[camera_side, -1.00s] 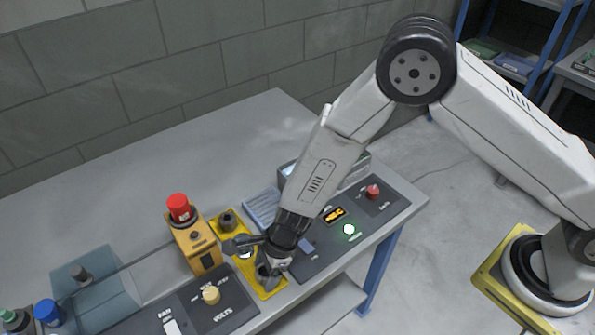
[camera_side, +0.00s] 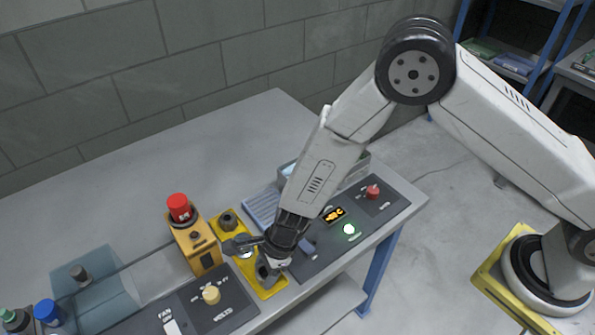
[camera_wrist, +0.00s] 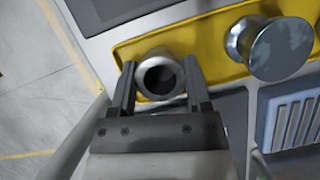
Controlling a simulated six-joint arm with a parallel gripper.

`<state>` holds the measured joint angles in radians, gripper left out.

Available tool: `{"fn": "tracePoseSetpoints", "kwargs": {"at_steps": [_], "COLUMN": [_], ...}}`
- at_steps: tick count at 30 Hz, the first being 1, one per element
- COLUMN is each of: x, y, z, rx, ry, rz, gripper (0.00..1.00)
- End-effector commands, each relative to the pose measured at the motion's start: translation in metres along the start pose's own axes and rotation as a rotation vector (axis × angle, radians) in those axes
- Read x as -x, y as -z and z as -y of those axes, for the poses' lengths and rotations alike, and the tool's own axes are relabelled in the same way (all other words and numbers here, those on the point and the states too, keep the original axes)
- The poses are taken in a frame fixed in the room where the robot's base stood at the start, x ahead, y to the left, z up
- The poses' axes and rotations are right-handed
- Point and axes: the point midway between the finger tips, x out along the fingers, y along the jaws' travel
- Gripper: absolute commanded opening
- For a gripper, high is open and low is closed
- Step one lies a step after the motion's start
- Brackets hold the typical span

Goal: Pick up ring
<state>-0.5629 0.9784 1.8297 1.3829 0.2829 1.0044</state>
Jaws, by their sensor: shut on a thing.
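A grey metal ring (camera_wrist: 160,75) with a dark hole sits between the two fingers of my gripper (camera_wrist: 160,88) in the wrist view. The fingers are shut on its sides. The ring is at the end of a yellow plate (camera_wrist: 203,42), and I cannot tell whether it touches the plate. In the side view my gripper (camera_side: 267,262) is low over the near end of the yellow plate (camera_side: 271,290). The fingers and wrist hide most of the ring there.
A shiny round metal knob (camera_wrist: 280,48) stands on the yellow plate beside the ring. An orange box with a red button (camera_side: 179,208) stands to the left. A control panel with a beige knob (camera_side: 211,295) lies in front. Open bench (camera_side: 130,195) lies behind.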

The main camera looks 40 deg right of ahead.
Motion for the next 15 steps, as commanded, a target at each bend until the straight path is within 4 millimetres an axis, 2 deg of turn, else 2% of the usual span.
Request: {"fn": "tracePoseSetpoints", "kwargs": {"at_steps": [8,15], "x": [0.005,0.023], "y": [-0.003,-0.011], "z": [0.000,0.001], "rx": [0.001,0.002], "ry": [0.001,0.001], "rz": [0.002,0.004], "gripper": [0.01,0.01]}}
